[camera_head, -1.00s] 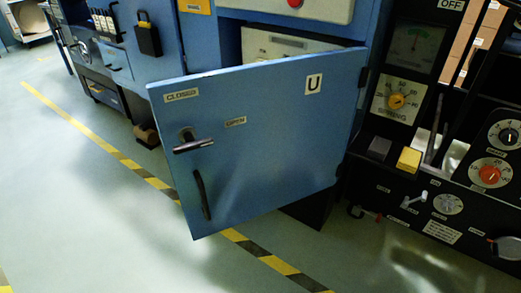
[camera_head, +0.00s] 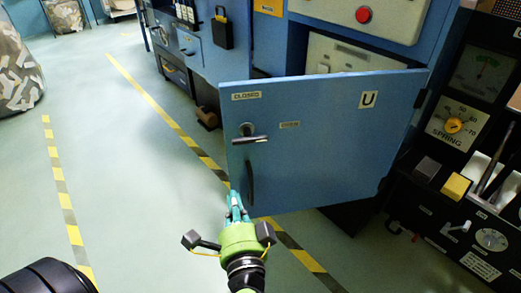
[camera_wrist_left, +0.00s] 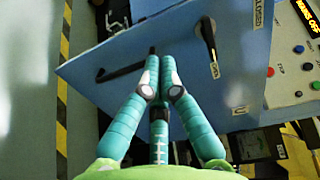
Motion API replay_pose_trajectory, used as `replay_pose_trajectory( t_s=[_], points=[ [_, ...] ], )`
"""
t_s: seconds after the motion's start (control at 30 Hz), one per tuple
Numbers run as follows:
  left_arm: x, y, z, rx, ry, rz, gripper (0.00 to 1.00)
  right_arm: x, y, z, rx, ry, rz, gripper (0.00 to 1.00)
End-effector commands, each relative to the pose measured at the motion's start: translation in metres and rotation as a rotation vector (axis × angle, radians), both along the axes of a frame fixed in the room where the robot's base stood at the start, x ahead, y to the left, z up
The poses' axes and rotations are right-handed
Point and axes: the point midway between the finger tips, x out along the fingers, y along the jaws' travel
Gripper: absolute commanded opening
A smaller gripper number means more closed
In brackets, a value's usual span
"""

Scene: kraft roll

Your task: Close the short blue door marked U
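The short blue door marked U (camera_head: 325,150) stands open, swung out from the cabinet, with its hinge side at the right. It also shows in the left wrist view (camera_wrist_left: 95,68). Its lever (camera_head: 250,139) lies roughly level, near labels reading CLOSED and OPEN. A dark curved pull handle (camera_head: 250,178) sits below the lever. My left gripper (camera_head: 236,196) is at the door's lower left corner, beside the handle's lower end. In the left wrist view (camera_wrist_left: 160,62) its fingers are drawn together, overlapping the handle's end; contact is unclear. My right gripper is not in view.
The cabinet opening (camera_head: 350,62) shows behind the door. A black control panel (camera_head: 470,150) with dials and switches stands close on the right. Yellow-black floor tape (camera_head: 190,140) runs under the door. The green floor at left is mostly clear.

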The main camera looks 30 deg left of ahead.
Motion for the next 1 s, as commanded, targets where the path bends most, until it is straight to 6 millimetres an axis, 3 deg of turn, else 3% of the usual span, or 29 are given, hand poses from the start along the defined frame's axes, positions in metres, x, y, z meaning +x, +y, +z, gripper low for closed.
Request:
replay_pose_trajectory(
  t_s=[0.1, 0.27, 0.7, 1.0],
  points=[
    [0.002, -0.003, 0.013, 0.059, -0.012, -0.001, 0.00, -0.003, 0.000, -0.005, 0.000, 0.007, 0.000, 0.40],
    [0.014, 0.006, 0.015, 0.069, -0.015, -0.001, 0.00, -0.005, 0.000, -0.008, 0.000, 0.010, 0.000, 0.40],
    [0.084, 0.063, 0.015, 0.067, -0.015, 0.001, 0.00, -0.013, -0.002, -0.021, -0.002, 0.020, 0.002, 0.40],
    [0.108, 0.082, 0.013, 0.064, -0.013, -0.001, 0.00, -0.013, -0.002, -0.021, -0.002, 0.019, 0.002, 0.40]
  ],
)
